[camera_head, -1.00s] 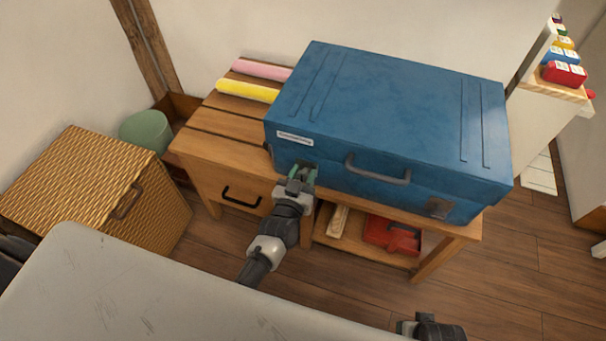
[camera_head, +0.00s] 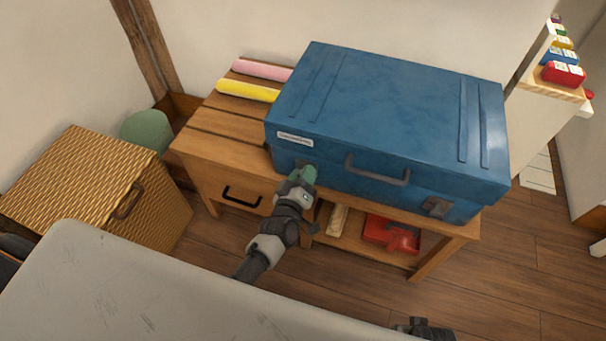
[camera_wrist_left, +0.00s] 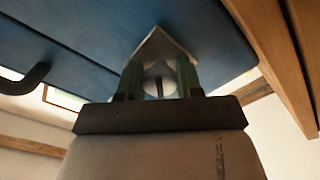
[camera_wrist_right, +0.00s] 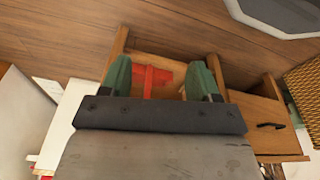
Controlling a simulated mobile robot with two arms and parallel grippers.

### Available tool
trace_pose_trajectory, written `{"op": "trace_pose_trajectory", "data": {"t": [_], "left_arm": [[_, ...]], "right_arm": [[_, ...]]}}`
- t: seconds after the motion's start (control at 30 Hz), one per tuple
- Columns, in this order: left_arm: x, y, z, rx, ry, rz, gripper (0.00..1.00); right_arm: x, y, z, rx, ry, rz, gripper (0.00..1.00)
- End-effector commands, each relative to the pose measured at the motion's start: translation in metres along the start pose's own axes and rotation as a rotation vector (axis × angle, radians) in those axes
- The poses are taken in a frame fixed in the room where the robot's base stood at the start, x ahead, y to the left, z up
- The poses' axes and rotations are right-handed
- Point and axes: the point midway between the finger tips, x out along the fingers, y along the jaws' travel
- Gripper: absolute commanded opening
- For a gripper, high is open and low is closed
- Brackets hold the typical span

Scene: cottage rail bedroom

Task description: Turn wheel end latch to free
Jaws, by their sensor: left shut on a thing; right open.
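A blue case (camera_head: 390,110) lies shut on a wooden bench. Its front has a dark handle (camera_head: 376,170), a latch at the right end (camera_head: 438,207) and a latch at the left end, mostly hidden by my left gripper (camera_head: 303,172). In the left wrist view, the fingers of my left gripper (camera_wrist_left: 157,78) are shut on a latch piece, with a pale pointed metal plate (camera_wrist_left: 165,45) behind it. The gripper looks rolled to one side. My right gripper (camera_wrist_right: 162,72) is open and empty, low at the bottom edge of the head view.
The bench (camera_head: 215,122) carries pink (camera_head: 262,70) and yellow (camera_head: 248,91) rolls, left of the case. Its lower shelf holds a red box (camera_head: 390,235). A wicker chest (camera_head: 85,185) stands left. A pale surface (camera_head: 150,290) fills the lower left. Wooden floor is clear right.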

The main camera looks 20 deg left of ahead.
Motion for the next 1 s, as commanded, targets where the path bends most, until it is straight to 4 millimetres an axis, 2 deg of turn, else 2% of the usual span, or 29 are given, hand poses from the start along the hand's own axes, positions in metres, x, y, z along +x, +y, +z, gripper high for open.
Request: {"op": "trace_pose_trajectory", "data": {"t": [0.33, 0.6, 1.0], "left_arm": [[-0.001, -0.001, 0.001, -0.327, -0.001, -0.001, 0.12], [-0.001, -0.002, 0.001, -0.555, 0.000, -0.001, 0.12], [-0.001, -0.001, 0.001, -0.753, -0.001, -0.002, 0.12]], "right_arm": [[-0.014, -0.001, -0.010, 0.001, 0.015, -0.002, 0.62], [-0.035, 0.001, -0.016, 0.005, 0.023, 0.001, 0.62], [-0.055, 0.002, -0.025, 0.006, 0.036, 0.004, 0.62]]}}
